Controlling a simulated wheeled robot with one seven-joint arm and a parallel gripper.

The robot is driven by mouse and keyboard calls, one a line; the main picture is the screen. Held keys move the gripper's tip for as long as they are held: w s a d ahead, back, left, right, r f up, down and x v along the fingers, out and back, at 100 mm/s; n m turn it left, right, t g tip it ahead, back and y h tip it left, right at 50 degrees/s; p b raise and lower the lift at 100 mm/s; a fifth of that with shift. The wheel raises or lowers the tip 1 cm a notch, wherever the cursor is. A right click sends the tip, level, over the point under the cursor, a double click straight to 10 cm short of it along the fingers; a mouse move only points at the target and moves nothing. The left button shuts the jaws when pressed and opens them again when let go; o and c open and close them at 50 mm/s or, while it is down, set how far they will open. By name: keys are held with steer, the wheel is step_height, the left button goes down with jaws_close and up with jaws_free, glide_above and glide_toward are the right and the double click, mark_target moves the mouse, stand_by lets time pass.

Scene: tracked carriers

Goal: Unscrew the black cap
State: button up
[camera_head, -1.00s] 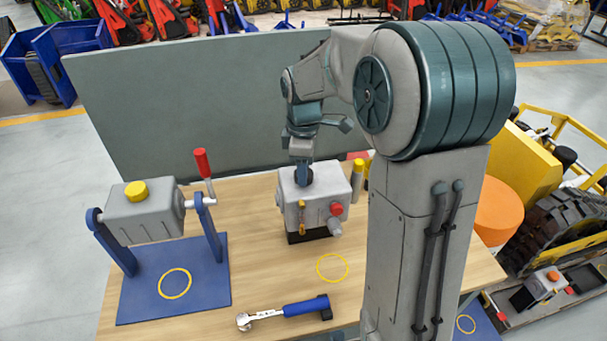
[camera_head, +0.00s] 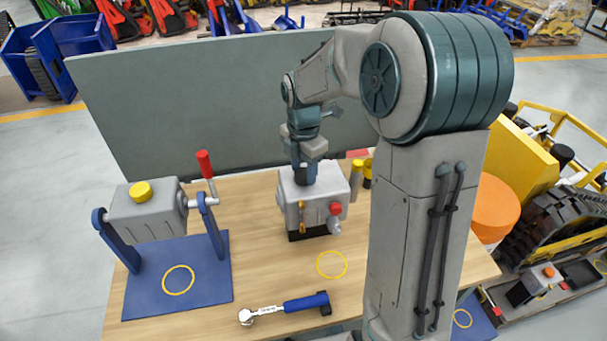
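A grey box-shaped housing (camera_head: 325,204) stands on a black base on the wooden table. It has a red knob (camera_head: 336,209), a yellow lever and a grey spout on its near side. My gripper (camera_head: 304,178) points straight down at the top of this housing, left of its middle. A small dark piece shows at the fingertips, where the black cap would sit; I cannot tell cap from finger there. The fingers are too small and overlapped to show their gap.
On the table (camera_head: 270,255) a blue stand (camera_head: 215,290) at left holds a second grey housing (camera_head: 148,215) with a yellow cap and red-handled crank. A blue-handled ratchet (camera_head: 287,306) lies in front. Yellow posts (camera_head: 357,178) stand right of the housing. A grey panel (camera_head: 200,110) rises behind.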

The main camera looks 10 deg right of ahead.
steer(key=shift+o, duration=1.4)
